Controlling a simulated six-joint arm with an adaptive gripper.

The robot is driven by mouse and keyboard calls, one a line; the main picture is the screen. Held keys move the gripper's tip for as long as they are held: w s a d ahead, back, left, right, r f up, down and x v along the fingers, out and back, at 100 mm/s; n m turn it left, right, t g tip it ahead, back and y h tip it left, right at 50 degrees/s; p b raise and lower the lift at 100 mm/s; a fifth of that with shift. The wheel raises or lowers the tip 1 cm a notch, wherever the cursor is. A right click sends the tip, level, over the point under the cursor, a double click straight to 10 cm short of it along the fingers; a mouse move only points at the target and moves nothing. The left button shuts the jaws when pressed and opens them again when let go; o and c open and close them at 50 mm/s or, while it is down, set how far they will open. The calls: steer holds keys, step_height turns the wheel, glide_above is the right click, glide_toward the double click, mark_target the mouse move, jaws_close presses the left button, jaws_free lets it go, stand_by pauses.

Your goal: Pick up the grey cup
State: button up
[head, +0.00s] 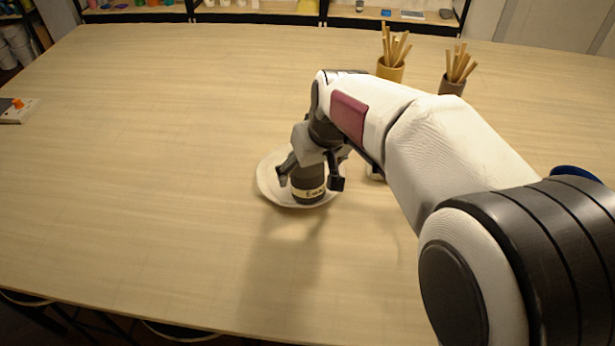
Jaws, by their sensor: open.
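A dark grey cup (308,194) with a cream lettered band stands upright on a white plate (270,187), near the middle of the table. My gripper (311,182) is open above the plate, with one finger to the left of the cup and one to the right. The fingers look apart from the cup's sides, though exact contact is hard to tell. The gripper body hides the cup's top. A second greyish cup (452,87), holding several wooden sticks, stands at the back right, away from my gripper.
A tan cup (390,71) with sticks stands at the back. A pale object (375,173) is mostly hidden behind my arm, right of the plate. A blue rounded thing (576,174) shows at the right. The table's left and front are clear.

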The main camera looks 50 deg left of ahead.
steer(key=shift+x, duration=1.25)
steer(key=c, duration=1.5)
steer(key=shift+r, duration=0.2)
step_height(320, 180, up, 10)
steer(key=shift+f, duration=0.2)
